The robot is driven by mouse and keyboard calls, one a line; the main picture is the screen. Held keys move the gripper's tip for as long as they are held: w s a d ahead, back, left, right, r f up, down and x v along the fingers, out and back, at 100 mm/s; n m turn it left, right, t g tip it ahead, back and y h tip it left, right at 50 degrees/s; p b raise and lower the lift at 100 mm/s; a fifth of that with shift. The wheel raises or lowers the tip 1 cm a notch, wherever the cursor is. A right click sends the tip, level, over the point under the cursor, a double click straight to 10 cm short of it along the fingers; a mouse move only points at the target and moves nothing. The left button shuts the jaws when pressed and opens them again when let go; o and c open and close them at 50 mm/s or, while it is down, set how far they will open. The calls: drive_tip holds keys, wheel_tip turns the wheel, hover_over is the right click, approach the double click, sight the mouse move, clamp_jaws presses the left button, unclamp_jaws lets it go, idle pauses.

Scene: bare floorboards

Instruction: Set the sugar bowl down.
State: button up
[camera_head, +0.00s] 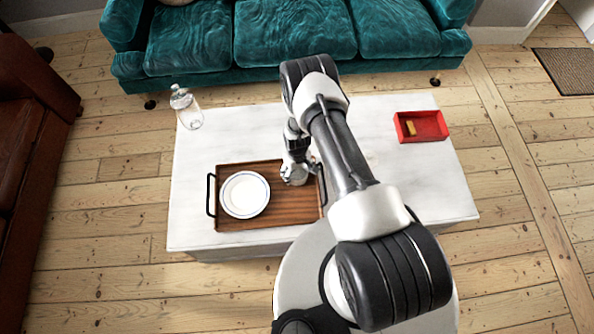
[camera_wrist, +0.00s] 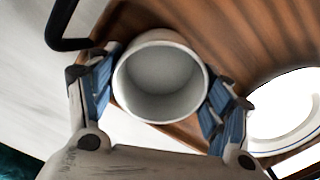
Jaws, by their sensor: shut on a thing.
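The sugar bowl (camera_wrist: 160,82) is white, round and open at the top, and looks empty inside. It sits between the blue-padded fingers of my gripper (camera_wrist: 162,92), which are shut on its sides. In the head view my gripper (camera_head: 296,174) is over the right part of the wooden tray (camera_head: 285,217), and the arm hides much of that area. The wrist view shows the tray's brown boards (camera_wrist: 245,35) behind the bowl. I cannot tell whether the bowl's base touches the tray.
A white plate with a blue rim line (camera_head: 245,195) takes the tray's left half. The tray has black side handles (camera_head: 211,195). A glass jar (camera_head: 187,110) and a red box (camera_head: 430,125) holding a small yellowish block (camera_head: 411,128) stand on the white table (camera_head: 240,130).

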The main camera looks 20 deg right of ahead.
drive_tip(key=o, duration=1.1)
drive_tip(key=shift+o, duration=0.2)
wheel_tip(320, 180, up, 12)
drive_tip(key=p, duration=0.4)
wheel_tip(320, 180, up, 35)
drive_tip(key=m+t, duration=0.1)
drive_tip(key=t, duration=0.1)
hover_over(297, 170)
drive_tip(key=w, duration=0.2)
drive_tip(key=s+r+m+t, duration=0.1)
drive_tip(key=s+r, duration=0.8)
drive_tip(key=s, duration=0.3)
drive_tip(key=s+r+m+t, duration=0.1)
drive_tip(key=s+r, duration=0.8)
drive_tip(key=s, duration=0.4)
drive_tip(key=shift+a+r+t, duration=0.2)
drive_tip(key=shift+a+t, duration=0.1)
drive_tip(key=shift+a, duration=0.15)
